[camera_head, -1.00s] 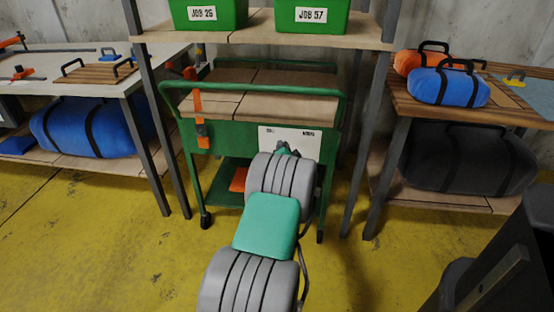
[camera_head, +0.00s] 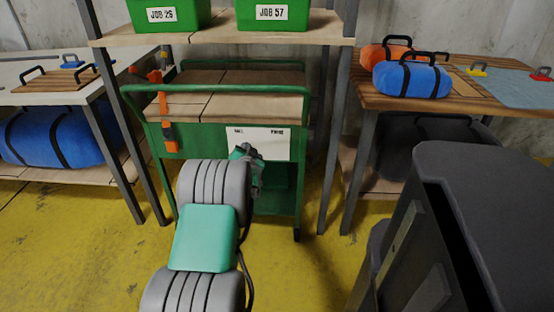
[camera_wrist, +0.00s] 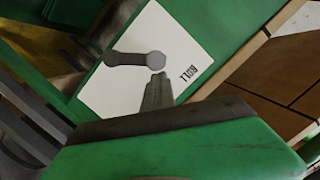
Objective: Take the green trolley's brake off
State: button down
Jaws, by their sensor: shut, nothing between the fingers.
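The green trolley (camera_head: 205,142) stands ahead under the shelf, with a wooden top and a green push rail. Its front bears a white plate (camera_head: 275,146), which also fills the middle of the wrist view (camera_wrist: 125,88). On the plate, the wrist view shows a grey lever (camera_wrist: 133,59) with a large round end toward the "ROLL" label and a smaller end away from it. My gripper (camera_head: 247,148) is shut and empty before the plate. In the wrist view its fingertips (camera_wrist: 158,82) lie just below the lever's large end; I cannot tell if they touch. The head view hides the lever.
An orange upright part (camera_head: 167,115) is on the trolley's left front. Shelf posts (camera_head: 335,140) stand on both sides. Green bins (camera_head: 272,15) sit above. Yellow floor (camera_head: 100,255) is free in front.

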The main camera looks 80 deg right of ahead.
jog(key=shift+f, duration=0.1)
jog(key=s+a+r+p, duration=0.3)
jog(key=s+a+r, duration=0.1)
jog(key=a, duration=0.5)
jog(key=shift+s+a+r, duration=0.15)
jog(key=shift+s+r, duration=0.25)
jog(key=shift+r, duration=0.25)
jog(key=shift+w, duration=0.1)
